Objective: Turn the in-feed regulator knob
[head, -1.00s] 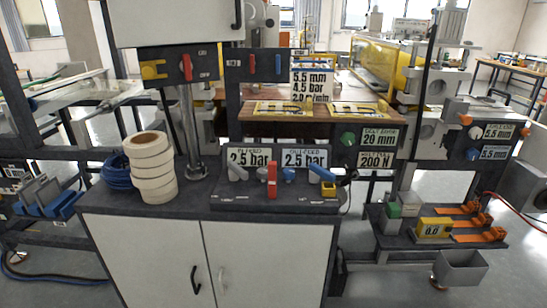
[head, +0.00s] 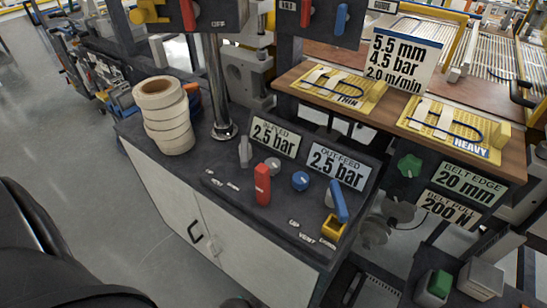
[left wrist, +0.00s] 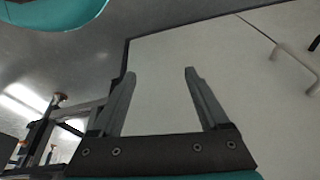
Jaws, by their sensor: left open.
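The in-feed regulator knob (head: 273,166) is a small grey round knob on the dark sloped panel (head: 225,178), just below the IN-FEED display (head: 274,135) reading 2.5 bar. A blue knob (head: 300,181) sits to its right, below the OUT-FEED display (head: 338,165), also 2.5 bar. My left gripper (left wrist: 160,73) is open and empty in the left wrist view, in front of the white cabinet door (left wrist: 225,60). No knob shows between its fingers. Neither gripper can be made out in the head view.
A red lever (head: 262,186) stands close in front of the grey knob, with a grey lever (head: 245,151) to its left. A blue lever (head: 338,203) stands at the panel's right. Tape rolls (head: 166,115) are stacked on the bench's left. Open floor (head: 90,165) lies left of the cabinet.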

